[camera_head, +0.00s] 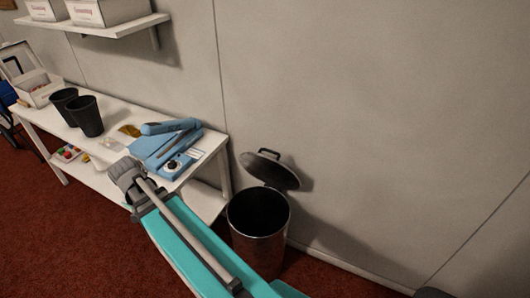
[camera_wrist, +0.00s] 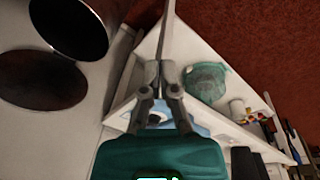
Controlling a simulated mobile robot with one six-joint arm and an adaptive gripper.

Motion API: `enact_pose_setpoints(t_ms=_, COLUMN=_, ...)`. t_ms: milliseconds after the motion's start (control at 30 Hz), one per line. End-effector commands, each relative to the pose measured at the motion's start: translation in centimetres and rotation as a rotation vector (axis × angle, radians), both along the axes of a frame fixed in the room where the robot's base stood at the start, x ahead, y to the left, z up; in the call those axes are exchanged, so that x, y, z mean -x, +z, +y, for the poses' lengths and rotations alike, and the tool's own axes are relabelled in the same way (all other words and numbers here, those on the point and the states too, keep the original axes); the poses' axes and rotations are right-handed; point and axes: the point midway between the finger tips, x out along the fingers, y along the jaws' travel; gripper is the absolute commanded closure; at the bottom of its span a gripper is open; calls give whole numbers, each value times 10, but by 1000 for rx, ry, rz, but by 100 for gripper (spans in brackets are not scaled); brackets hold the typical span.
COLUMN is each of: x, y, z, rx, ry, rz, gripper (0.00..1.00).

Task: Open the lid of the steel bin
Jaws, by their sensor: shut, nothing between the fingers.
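The steel bin (camera_head: 258,232) stands on the floor just right of the white table, its dark inside showing from above. Its lid (camera_head: 272,169) is raised and tilted back toward the wall behind the bin. In the wrist view the bin (camera_wrist: 72,28) is at the upper left, with the dark round lid (camera_wrist: 40,80) below it, swung away from the mouth. My gripper (camera_wrist: 162,72) is shut and empty, to the right of the bin and apart from it, over the table's end. In the head view I cannot make out the fingers; my teal arm crosses in front of the table and bin.
The white table (camera_head: 45,112) carries a blue device (camera_head: 165,145) and black cups (camera_head: 85,116). In the wrist view a greenish translucent bag (camera_wrist: 207,80) lies near the table's lower shelf. A wall shelf (camera_head: 95,27) holds boxes.

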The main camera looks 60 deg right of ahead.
Motion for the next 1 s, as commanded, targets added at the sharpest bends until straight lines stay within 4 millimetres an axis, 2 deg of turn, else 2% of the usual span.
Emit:
enact_pose_setpoints(t_ms=33, x=-6, y=0, z=-20, rx=17, ry=-87, rz=-9, gripper=100)
enact_pose_setpoints(t_ms=200, x=-10, y=1, z=-81, rx=81, ry=-392, rz=-50, gripper=100)
enact_pose_setpoints(t_ms=467, x=-5, y=5, z=-176, rx=184, ry=-851, rz=-126, gripper=100)
enact_pose_setpoints(t_ms=767, x=21, y=11, z=-288, rx=316, ry=-1366, rz=-246, gripper=100)
enact_pose_setpoints(t_ms=1000, x=56, y=16, z=-374, rx=429, ry=-1757, rz=-368, gripper=100)
